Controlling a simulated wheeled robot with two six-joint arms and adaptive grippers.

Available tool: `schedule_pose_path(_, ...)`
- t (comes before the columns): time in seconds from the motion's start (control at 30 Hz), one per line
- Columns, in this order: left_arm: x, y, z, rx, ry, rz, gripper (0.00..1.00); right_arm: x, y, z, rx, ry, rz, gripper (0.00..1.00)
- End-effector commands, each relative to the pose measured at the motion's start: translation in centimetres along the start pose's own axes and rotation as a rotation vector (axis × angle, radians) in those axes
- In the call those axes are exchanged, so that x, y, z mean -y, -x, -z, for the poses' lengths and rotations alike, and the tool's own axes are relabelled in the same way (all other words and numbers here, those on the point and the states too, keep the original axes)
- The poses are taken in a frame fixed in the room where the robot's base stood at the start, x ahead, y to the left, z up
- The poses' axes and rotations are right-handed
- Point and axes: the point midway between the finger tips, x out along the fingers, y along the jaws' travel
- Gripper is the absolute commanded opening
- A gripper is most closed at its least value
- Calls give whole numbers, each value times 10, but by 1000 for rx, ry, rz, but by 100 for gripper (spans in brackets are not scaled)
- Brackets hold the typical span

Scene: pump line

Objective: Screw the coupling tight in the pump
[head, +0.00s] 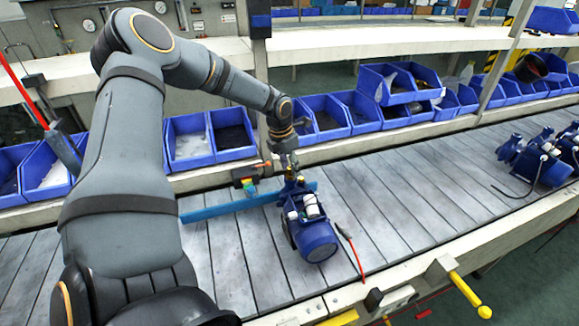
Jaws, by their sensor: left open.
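A blue pump (314,240) with a round motor end and white parts on top stands on the grey slatted conveyor, in the middle of the head view. My left arm reaches over from the left, and my left gripper (289,161) points down just above the far end of the pump. It is open. A small brass-coloured fitting (290,174) shows just under the fingers; it may be the coupling. I cannot tell whether the fingers touch it. My right gripper is not in view.
A blue bar (230,204) lies across the conveyor left of the pump. A red cable with a dark end (346,233) lies to its right. More blue pumps (540,160) stand far right. Blue bins (190,143) line the back shelf. A yellow handle (465,288) sticks out at the front edge.

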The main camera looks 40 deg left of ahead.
Motion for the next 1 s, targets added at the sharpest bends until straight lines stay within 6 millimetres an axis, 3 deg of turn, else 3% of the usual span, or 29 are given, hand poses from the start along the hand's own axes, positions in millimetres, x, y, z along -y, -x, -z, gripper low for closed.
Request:
schedule_pose_path(0.03,0,0,0,0,0,0,36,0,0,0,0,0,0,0)
schedule_pose_path(0.3,0,0,0,0,-1,-1,0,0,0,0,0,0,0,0)
schedule_pose_path(0.53,-1,-1,0,1,-11,1,0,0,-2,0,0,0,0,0)
schedule_pose_path(0.73,-2,-4,0,3,-214,40,0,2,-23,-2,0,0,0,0)
schedule_pose_path(1.0,-2,1,-1,2,-298,57,0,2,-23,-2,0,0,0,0)
